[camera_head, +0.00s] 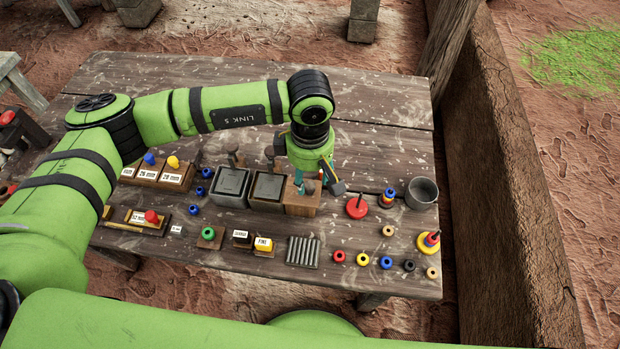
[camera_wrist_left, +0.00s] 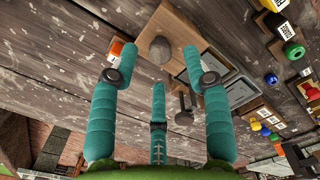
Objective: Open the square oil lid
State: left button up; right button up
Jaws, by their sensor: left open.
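My left gripper (camera_head: 316,182) is open, its teal fingers spread and empty, above a wooden box (camera_head: 301,206) on the table. In the left wrist view, this box (camera_wrist_left: 178,22) has a round grey knob (camera_wrist_left: 161,49) that lies between and beyond the fingertips (camera_wrist_left: 150,65). Left of the box in the head view stand two square metal containers, a grey one (camera_head: 231,186) and a brown-sided one (camera_head: 267,189), both with dark square tops. I cannot tell which top is the square oil lid. The gripper partly hides the wooden box's top in the head view. My right gripper is out of view.
Upright metal handles stand behind the containers. A grey cup (camera_head: 422,193), a red ring peg (camera_head: 357,207) and a ribbed block (camera_head: 303,251) are nearby. Several coloured rings lie along the front right. The table's back right (camera_head: 390,100) is clear.

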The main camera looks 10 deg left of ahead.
aim_at(310, 185)
pick_arm(q)
notch_tip(310, 185, up, 9)
jog(key=shift+r, duration=0.15)
jog(key=shift+s, duration=0.1)
dwell(0.5)
